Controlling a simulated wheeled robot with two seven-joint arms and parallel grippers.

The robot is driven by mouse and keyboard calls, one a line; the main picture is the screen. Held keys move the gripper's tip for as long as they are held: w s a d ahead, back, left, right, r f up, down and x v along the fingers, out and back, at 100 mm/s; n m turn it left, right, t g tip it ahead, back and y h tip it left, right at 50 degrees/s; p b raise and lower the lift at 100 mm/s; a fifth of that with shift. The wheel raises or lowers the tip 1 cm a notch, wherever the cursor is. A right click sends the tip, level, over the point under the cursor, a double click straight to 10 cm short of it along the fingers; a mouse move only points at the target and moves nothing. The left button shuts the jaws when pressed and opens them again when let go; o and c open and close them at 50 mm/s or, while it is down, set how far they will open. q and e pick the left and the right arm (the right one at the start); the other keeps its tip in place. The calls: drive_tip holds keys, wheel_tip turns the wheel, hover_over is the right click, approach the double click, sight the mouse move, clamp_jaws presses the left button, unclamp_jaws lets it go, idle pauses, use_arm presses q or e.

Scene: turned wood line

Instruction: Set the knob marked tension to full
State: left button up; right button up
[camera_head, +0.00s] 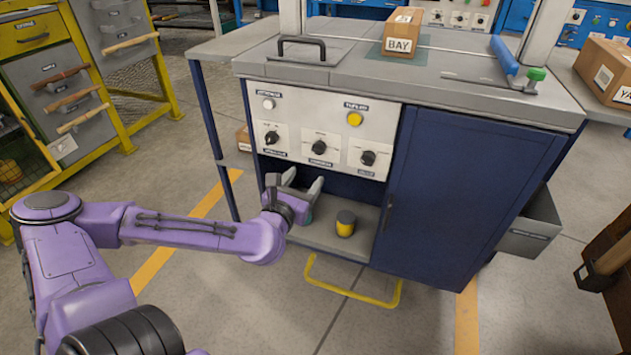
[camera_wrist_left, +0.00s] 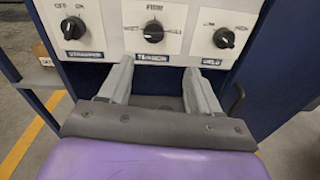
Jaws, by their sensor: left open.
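The knob marked tension (camera_wrist_left: 153,31) is the middle of three black rotary knobs on a white panel. It also shows in the head view (camera_head: 320,147). Its label (camera_wrist_left: 153,58) sits below it and small position words are above it. The words are too small to read surely, and I cannot tell which one the knob points to. My left gripper (camera_head: 294,182) is open and empty, in front of and below the panel. In the left wrist view its fingers (camera_wrist_left: 158,70) reach up below the tension knob, apart from it. My right gripper is not in view.
A left knob (camera_wrist_left: 73,28) and a right knob (camera_wrist_left: 224,37) flank it. Above are a white button (camera_head: 268,104) and a yellow button (camera_head: 354,119). Below is an open shelf with a yellow and dark cylinder (camera_head: 346,224). A blue cabinet door (camera_head: 452,195) stands right of the panel.

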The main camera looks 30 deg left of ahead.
sight(317, 151)
use_arm(q)
drive_tip(key=shift+n+y, duration=0.4)
drive_tip(key=shift+n, duration=0.3)
drive_tip(key=b+x, duration=0.1)
drive_tip(key=x, duration=0.2)
drive_tip(key=b+x, duration=0.1)
drive_tip(key=x, duration=0.3)
drive_tip(key=r+b+x, duration=0.1)
drive_tip(key=b+x, duration=0.1)
drive_tip(key=x, duration=0.1)
drive_tip(key=shift+w+a, duration=0.15)
drive_tip(key=shift+a, duration=0.2)
drive_tip(key=shift+w+r, duration=0.1)
drive_tip(key=shift+w, duration=0.1)
drive_tip(key=c, duration=1)
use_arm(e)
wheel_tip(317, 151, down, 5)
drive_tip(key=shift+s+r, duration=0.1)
